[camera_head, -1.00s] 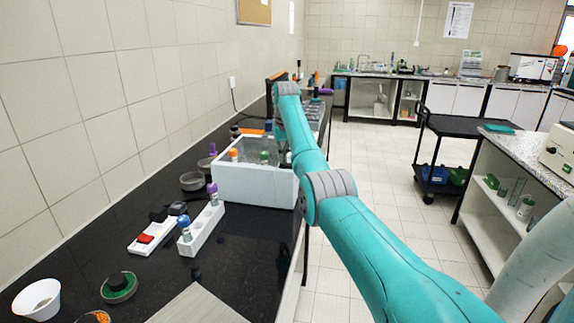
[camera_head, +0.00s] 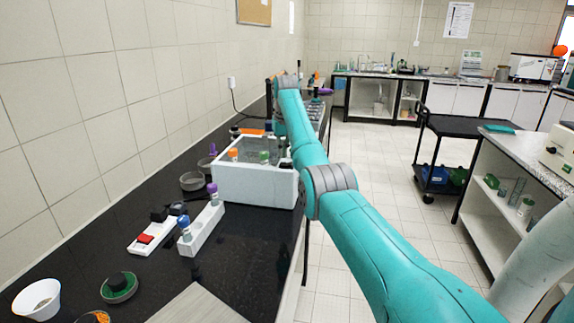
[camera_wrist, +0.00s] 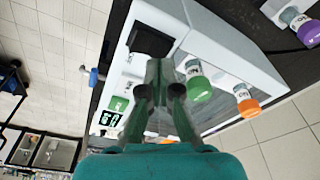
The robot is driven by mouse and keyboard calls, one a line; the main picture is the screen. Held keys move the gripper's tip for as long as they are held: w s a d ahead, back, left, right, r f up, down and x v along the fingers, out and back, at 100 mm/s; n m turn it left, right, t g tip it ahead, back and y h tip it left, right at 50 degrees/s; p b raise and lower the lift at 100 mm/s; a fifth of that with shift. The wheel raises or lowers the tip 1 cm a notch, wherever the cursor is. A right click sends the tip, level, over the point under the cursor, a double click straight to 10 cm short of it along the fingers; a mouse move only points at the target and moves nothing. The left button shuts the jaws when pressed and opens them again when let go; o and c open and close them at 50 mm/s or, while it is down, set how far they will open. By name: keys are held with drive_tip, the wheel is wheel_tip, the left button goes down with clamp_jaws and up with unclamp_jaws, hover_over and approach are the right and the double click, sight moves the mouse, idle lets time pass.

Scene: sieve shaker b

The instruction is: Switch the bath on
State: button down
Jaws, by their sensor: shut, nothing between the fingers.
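The bath is a white open box (camera_head: 255,188) on the black bench in the head view, with capped vials in it. In the wrist view its white body (camera_wrist: 225,45) fills the middle and upper right. A panel on its near side shows a black square part (camera_wrist: 152,40), a green part (camera_wrist: 118,103) and a small display (camera_wrist: 105,118). My gripper (camera_wrist: 160,66) is shut and empty, its tips in front of this panel. I cannot tell whether the tips touch it. In the head view my arm hides the gripper.
Green-capped (camera_wrist: 196,82) and orange-capped (camera_wrist: 244,100) vials stand close to my fingers in the wrist view. A white rack (camera_head: 203,228) and a white block with a red switch (camera_head: 146,239) lie nearer on the bench. The floor beyond is clear beside a black cart (camera_head: 455,127).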

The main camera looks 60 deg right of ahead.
sight(283, 164)
drive_tip(key=shift+r, duration=2.25)
